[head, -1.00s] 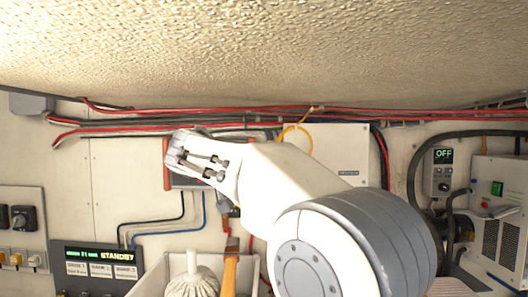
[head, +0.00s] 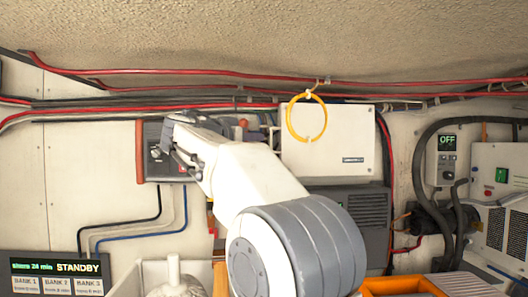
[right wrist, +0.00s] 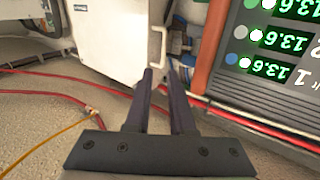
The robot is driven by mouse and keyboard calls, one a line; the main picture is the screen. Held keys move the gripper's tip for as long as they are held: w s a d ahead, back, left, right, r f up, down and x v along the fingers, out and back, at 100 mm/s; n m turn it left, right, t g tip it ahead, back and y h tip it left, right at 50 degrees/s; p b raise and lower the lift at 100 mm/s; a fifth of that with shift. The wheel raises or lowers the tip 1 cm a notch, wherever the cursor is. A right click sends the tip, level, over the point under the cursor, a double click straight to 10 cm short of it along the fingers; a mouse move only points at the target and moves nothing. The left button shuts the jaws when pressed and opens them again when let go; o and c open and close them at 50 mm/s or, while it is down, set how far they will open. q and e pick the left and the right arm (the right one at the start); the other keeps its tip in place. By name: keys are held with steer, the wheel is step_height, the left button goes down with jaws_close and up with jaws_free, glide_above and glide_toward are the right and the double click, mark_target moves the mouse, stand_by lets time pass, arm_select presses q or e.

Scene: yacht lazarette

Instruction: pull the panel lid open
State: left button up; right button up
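The panel is a white box (head: 345,145) with a flat closed front, on the back wall in the head view. In the right wrist view it shows upside down (right wrist: 105,40) with a slim pale upright handle (right wrist: 158,46) near its edge. My right gripper (right wrist: 160,72) has its two dark fingers apart with the handle just beyond the tips. I cannot see contact. In the head view my right gripper (head: 172,148) appears over the grey meter unit, left of the white box, and my arm hides part of the wall. My left gripper is not in view.
The grey meter unit (head: 151,135) has orange-red side bars; its green readouts (right wrist: 275,38) show beside my fingers. Red and black cables (head: 190,73) run above, and a yellow loop (head: 289,118) hangs before the white box. A standby display (head: 60,268) is lower left.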

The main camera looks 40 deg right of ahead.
mark_target(271, 140)
arm_select(q)
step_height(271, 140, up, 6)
steer(key=p, duration=0.6)
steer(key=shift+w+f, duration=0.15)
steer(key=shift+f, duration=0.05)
arm_select(e)
steer(key=x, duration=1)
steer(key=shift+w+f, duration=0.35)
steer(key=shift+w, duration=0.05)
jaws_close()
